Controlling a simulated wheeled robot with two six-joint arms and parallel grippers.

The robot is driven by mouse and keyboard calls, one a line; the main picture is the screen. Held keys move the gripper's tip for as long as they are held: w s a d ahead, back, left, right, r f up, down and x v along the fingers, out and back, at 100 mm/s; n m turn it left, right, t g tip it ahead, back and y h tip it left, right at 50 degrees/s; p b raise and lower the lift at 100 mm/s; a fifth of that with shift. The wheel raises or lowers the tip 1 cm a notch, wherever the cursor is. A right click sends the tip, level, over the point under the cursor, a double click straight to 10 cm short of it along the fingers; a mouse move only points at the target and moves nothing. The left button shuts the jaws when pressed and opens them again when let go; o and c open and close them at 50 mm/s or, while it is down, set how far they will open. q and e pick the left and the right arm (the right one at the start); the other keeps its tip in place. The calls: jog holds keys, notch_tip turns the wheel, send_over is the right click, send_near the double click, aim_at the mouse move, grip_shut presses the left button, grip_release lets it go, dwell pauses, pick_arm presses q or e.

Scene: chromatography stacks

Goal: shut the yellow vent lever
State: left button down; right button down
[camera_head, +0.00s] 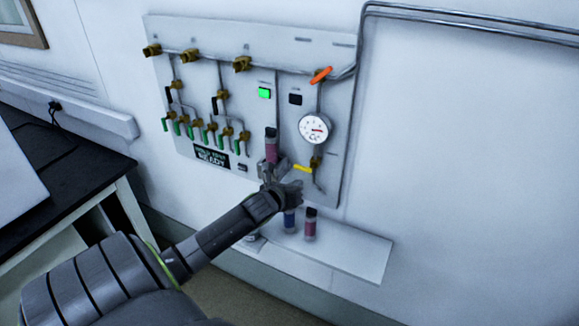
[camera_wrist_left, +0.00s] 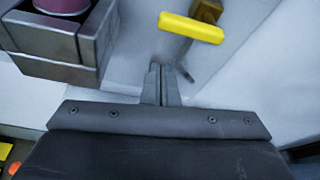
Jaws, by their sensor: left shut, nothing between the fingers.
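The yellow vent lever (camera_head: 302,169) sits low on the right of the wall panel, below the round gauge. It points left from its brass valve (camera_head: 316,162), lying roughly level with a slight tilt. In the left wrist view the yellow lever (camera_wrist_left: 190,27) crosses the top, with part of the brass valve (camera_wrist_left: 207,11) behind it. My left gripper (camera_head: 297,188) is just below the lever. In the left wrist view its fingers (camera_wrist_left: 160,68) are together and empty, below and left of the lever, with a visible gap. My right gripper is not in view.
A pink column (camera_head: 271,146) stands in a metal holder (camera_wrist_left: 60,45) left of the lever. Blue (camera_head: 289,221) and pink (camera_head: 309,226) columns stand on the shelf (camera_head: 355,252) below. A gauge (camera_head: 313,128) and orange handle (camera_head: 321,75) are above. The wall right of the panel is clear.

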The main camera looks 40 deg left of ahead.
pick_arm(q)
jog(key=b+v, duration=0.1)
jog(key=v, duration=0.9)
jog(key=shift+d, duration=0.35)
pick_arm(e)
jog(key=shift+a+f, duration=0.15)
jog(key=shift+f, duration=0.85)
pick_arm(q)
jog(key=shift+w+f, duration=0.1)
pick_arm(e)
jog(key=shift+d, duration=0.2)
